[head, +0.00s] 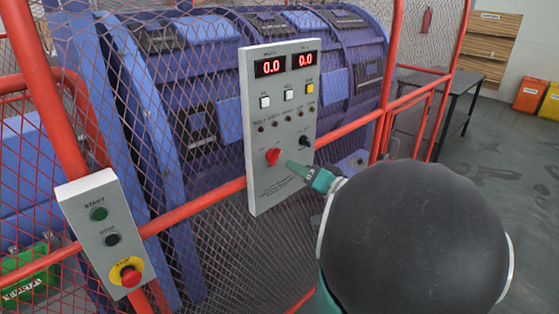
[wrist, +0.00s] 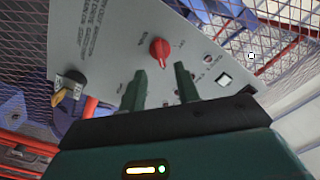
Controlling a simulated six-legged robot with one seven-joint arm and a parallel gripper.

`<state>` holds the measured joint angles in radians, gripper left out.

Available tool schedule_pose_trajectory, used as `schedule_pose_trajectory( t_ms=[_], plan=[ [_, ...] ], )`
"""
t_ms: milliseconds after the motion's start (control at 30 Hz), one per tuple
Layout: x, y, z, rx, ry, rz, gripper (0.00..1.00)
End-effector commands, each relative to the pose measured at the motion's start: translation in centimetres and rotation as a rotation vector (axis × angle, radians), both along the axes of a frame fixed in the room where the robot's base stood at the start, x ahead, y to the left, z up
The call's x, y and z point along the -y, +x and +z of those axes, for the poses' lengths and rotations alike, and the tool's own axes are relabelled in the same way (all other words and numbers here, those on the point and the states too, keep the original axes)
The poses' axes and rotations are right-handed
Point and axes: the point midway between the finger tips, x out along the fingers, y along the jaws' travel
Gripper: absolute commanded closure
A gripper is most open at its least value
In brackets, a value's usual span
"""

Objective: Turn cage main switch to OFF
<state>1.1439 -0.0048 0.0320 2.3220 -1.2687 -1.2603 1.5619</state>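The grey control panel (head: 261,187) hangs on the red cage rail, with a red rotary switch (head: 273,156) in its lower half. I take this as the main switch; its label is too small to read. The red switch also shows in the wrist view (wrist: 159,50), just beyond my fingertips, its pointer aimed roughly down. My gripper (wrist: 160,78) is open and empty, its two green fingers apart with the switch seen between and past them. In the head view my gripper (head: 291,165) is just right of the switch; contact is not visible.
A black knob (head: 304,141) sits up and right of the red switch, below several buttons and lamps and two displays reading 0.0. A start/stop box (head: 92,222) with a red emergency button stands lower left. Red rails and mesh surround the blue machine; floor at right is open.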

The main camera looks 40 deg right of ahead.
Motion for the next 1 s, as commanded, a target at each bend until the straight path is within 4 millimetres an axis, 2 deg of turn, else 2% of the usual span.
schedule_pose_trajectory(
  t_ms=[100,300,467,700,733,900,1000],
  plan=[
    [-0.1,2.4,0.0,-0.001,0.001,0.002,0.68],
    [-0.2,5.5,-0.1,-0.001,0.001,0.001,0.68],
    [-0.2,6.6,0.0,0.000,0.000,0.000,0.68],
    [-0.2,6.7,0.0,0.000,0.000,-0.001,0.68],
    [-0.2,6.7,0.0,0.000,0.000,-0.001,0.70],
    [-0.2,6.6,0.0,-0.001,0.000,-0.001,1.00],
    [-0.2,6.6,0.0,-0.001,0.000,-0.001,1.00]
  ],
)
